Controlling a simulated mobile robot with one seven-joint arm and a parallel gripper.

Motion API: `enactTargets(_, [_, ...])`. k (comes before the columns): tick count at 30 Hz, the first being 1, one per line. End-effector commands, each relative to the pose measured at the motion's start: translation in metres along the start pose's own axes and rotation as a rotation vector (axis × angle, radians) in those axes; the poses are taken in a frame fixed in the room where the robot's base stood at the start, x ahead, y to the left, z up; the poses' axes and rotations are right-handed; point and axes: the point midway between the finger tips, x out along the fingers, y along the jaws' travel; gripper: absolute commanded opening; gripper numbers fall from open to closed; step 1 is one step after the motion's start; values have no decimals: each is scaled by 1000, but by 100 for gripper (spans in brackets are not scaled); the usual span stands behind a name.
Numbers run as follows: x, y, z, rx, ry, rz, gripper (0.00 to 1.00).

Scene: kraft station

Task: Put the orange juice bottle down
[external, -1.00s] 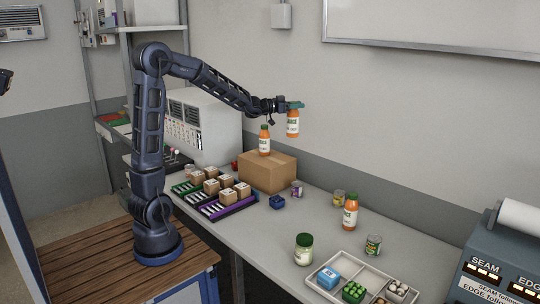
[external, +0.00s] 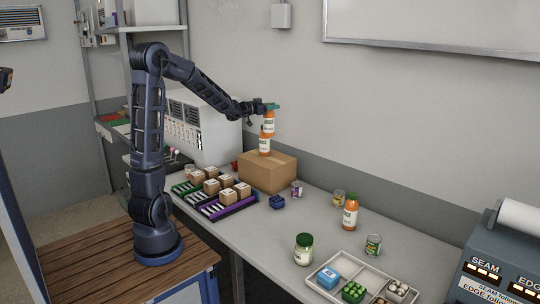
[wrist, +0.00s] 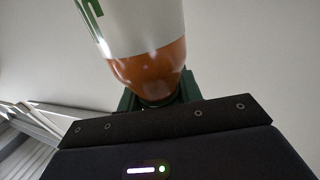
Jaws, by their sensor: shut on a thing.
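My gripper (external: 270,106) is shut on an orange juice bottle (external: 268,124), which has a white label and hangs upright below it. The held bottle is above the cardboard box (external: 280,172). A second orange bottle (external: 264,152) stands on the box, with its top hidden behind the held bottle in the external view. I cannot tell whether the two touch. A third orange bottle (external: 350,214) stands on the table to the right. In the wrist view the held bottle (wrist: 150,65) is close between the green fingers (wrist: 128,101).
Small cartons in purple and green trays (external: 232,206) lie left of the box. A blue item (external: 277,202) and cans are in front of and right of it. A jar (external: 303,250) and a divided tray (external: 330,294) are at the front. The middle of the table (external: 300,215) is clear.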

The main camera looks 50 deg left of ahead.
Motion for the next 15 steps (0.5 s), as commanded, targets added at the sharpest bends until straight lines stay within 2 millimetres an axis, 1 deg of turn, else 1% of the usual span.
enactTargets(1, [0,0,13,-4,-3,-1,0])
enactTargets(7, [0,0,55,-3,-3,0,0])
enactTargets(12, [0,0,78,-1,-2,-1,0])
enactTargets(15, [0,0,83,0,0,0,0])
